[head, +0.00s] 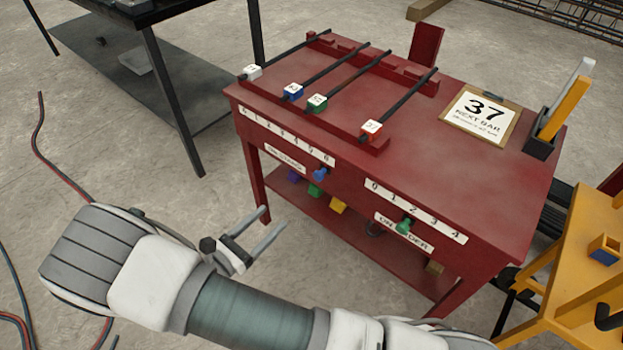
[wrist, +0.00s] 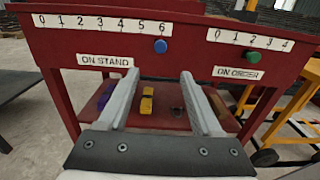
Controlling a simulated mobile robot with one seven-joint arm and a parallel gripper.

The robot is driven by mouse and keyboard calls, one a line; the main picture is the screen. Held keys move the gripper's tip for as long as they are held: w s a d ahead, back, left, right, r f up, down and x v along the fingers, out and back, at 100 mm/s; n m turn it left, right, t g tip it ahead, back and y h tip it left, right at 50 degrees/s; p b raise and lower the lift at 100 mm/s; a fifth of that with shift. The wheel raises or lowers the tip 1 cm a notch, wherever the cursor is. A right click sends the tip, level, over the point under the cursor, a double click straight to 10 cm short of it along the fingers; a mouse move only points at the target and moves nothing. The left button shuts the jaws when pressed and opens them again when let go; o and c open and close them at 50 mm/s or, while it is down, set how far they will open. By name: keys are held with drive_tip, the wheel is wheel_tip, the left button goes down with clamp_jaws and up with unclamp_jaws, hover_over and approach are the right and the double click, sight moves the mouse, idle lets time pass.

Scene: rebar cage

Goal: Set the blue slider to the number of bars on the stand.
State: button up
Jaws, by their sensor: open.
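The blue slider (head: 320,174) is a round knob on the front of the red bench, under the right end of the "ON STAND" scale (head: 287,136), which runs 0 to 6. In the wrist view the blue slider (wrist: 160,46) sits under the 6. Several dark bars (head: 332,74) lie side by side on the red stand (head: 345,133) on top, with white, blue, green and red end tags. My gripper (head: 275,216) is open and empty, in front of the bench and apart from it. In the wrist view its fingertips (wrist: 160,75) show below the blue slider.
A green slider (head: 404,225) sits near 2 on the "ON ORDER" scale. A "37 NEXT BAR" clipboard (head: 482,113) lies on the bench top. Coloured blocks, one yellow (head: 338,205), lie on the lower shelf.

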sight(316, 177)
drive_tip(key=b+x, duration=0.3)
drive_tip(key=x, duration=1.2)
drive_tip(key=shift+w+d, duration=0.25)
drive_tip(key=shift+d, duration=0.05)
clamp_jaws()
idle(0.6)
